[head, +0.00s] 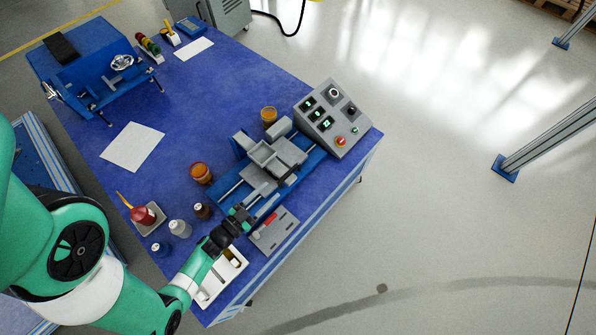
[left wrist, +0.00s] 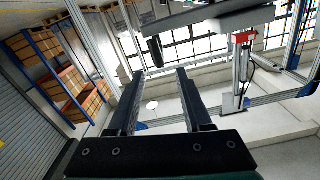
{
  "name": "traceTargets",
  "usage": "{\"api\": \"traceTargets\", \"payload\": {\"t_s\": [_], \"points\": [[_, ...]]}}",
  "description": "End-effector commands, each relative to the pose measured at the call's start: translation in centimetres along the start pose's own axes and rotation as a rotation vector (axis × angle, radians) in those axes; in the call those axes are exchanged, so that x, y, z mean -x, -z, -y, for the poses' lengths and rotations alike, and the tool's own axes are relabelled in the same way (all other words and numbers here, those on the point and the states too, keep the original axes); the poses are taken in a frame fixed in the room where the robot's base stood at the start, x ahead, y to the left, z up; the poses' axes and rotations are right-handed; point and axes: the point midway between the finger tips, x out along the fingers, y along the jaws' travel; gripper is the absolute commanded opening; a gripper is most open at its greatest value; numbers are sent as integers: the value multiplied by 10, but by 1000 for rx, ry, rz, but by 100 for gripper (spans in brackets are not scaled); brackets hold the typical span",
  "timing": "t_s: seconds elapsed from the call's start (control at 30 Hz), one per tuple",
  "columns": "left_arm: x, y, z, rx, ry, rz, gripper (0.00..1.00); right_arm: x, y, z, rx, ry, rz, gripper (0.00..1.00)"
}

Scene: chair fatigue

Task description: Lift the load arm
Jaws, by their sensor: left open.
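My left gripper (head: 241,215) is at the near end of the grey-and-blue bench machine (head: 262,172) in the head view. In the left wrist view its two dark fingers (left wrist: 159,76) are spread apart with nothing between them. A grey bar (left wrist: 205,14) crosses the top of that view, with a dark peg hanging down above the fingertips. I cannot tell for sure whether this bar is the load arm. In the head view the gripper hides part of the machine's near end, and I cannot tell if it touches. My right gripper is not in view.
A control box (head: 326,118) with green displays stands behind the machine. A grey plate with a red-handled tool (head: 274,230) and a white tray (head: 222,276) lie near the front edge. Amber jars (head: 201,173) and small bottles (head: 180,228) stand left.

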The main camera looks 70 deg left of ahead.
Motion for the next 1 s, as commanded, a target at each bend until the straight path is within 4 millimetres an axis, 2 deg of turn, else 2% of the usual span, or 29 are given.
{"api": "traceTargets", "payload": {"t_s": [0.17, 0.3, 0.5, 0.67, 0.9, 1.0], "points": [[-24, -2, -4, -1, -10, -5, 50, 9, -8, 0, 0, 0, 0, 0], [-60, -2, -3, 0, -7, -8, 50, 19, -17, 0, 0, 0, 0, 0], [-97, -2, -1, -1, -2, -4, 50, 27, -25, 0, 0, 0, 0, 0], [-110, 0, -1, 0, -1, -2, 50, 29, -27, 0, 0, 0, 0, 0], [-110, 1, -1, 1, -1, 0, 50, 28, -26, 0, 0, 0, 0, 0], [-110, 1, -1, 0, -1, 0, 33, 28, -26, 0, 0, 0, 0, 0]]}}
